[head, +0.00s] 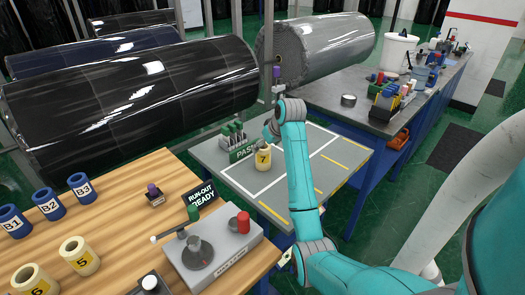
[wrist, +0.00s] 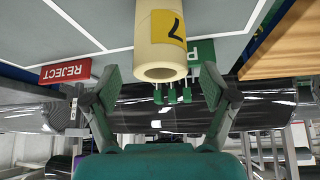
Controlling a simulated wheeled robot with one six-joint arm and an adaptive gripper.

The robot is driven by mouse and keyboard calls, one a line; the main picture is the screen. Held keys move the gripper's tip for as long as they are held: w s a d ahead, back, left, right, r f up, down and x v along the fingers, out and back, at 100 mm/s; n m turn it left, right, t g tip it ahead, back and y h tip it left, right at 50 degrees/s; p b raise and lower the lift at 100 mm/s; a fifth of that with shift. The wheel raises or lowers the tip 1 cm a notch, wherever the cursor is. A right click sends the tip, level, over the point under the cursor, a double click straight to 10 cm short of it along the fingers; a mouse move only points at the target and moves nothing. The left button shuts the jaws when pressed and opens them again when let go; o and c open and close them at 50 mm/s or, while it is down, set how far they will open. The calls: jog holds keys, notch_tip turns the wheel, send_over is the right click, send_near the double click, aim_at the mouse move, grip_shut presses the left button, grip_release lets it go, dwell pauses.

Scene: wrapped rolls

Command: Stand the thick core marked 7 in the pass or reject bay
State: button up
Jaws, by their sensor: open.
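The thick cream core marked 7 (head: 263,160) stands upright on the grey bay table, in the white-lined bay beside the green PASS sign (head: 241,151). In the wrist view, which is upside down, the core (wrist: 160,40) shows its yellow 7 label and hollow top end. My gripper (wrist: 159,82) is open, its two fingers apart on either side of the core's top end, with visible gaps and nothing held. The green PASS sign (wrist: 201,55) is partly behind the core. The red REJECT sign (wrist: 66,71) stands at the other bay; my arm seems to hide it in the head view.
The wooden bench (head: 130,200) holds blue cores B1, B2 and B3 (head: 47,204), cream cores 5 (head: 79,256) and 6 (head: 35,284), a gauge stand (head: 212,255) and a RUN-OUT READY sign (head: 200,194). Large wrapped rolls (head: 130,100) lie behind. Bare table lies right of my arm.

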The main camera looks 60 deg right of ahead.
jog(key=v, duration=0.6)
jog(key=shift+s+r, duration=0.15)
jog(key=shift+r, duration=0.15)
jog(key=shift+a, duration=0.1)
